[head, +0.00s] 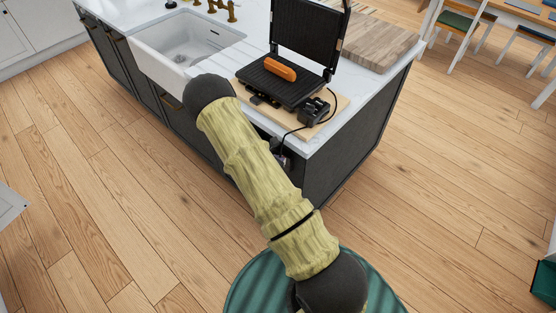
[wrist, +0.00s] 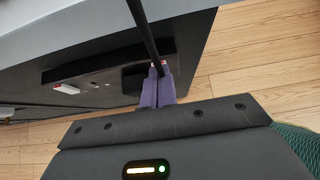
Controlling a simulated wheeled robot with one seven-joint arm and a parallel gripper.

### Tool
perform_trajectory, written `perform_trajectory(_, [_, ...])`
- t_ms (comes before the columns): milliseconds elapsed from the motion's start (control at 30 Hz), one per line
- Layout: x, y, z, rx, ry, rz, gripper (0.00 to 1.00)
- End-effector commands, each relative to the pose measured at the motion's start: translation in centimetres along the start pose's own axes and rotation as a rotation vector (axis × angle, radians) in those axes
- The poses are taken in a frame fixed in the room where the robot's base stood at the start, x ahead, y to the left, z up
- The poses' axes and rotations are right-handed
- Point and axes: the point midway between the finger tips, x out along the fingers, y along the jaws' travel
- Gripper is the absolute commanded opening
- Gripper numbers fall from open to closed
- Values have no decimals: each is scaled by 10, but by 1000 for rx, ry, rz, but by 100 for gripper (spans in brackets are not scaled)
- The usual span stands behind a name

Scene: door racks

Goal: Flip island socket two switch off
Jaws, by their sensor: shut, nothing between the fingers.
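On the island's side, in the wrist view, is a dark socket panel (wrist: 105,68). A white switch with a red edge (wrist: 67,88) shows at its left. A small pale and reddish part (wrist: 157,63), perhaps another switch, shows at my fingertips. A black plug (wrist: 133,80) sits just left of the fingers. My gripper (wrist: 158,72) has its purple fingers shut and empty, with the tips at the panel's right part; I cannot tell if they touch it. In the head view my arm hides most of the socket area.
A black cable (wrist: 142,28) passes close over my fingertips. In the head view an open grill (head: 285,85) holding an orange sausage-like item (head: 280,69) stands on a wooden board (head: 325,118) by the island's edge. The wooden floor (head: 440,180) at the right is clear.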

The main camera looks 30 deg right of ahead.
Motion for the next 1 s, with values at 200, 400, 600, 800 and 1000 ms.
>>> perform_trajectory(200, [-1,0,1,0,0,-1,0])
perform_trajectory(400, [-2,0,0,-1,0,0,0])
perform_trajectory(600, [-16,1,-8,-1,0,-2,0])
perform_trajectory(800, [-46,4,-17,3,-1,0,0])
perform_trajectory(1000, [-77,2,-9,6,0,-3,0])
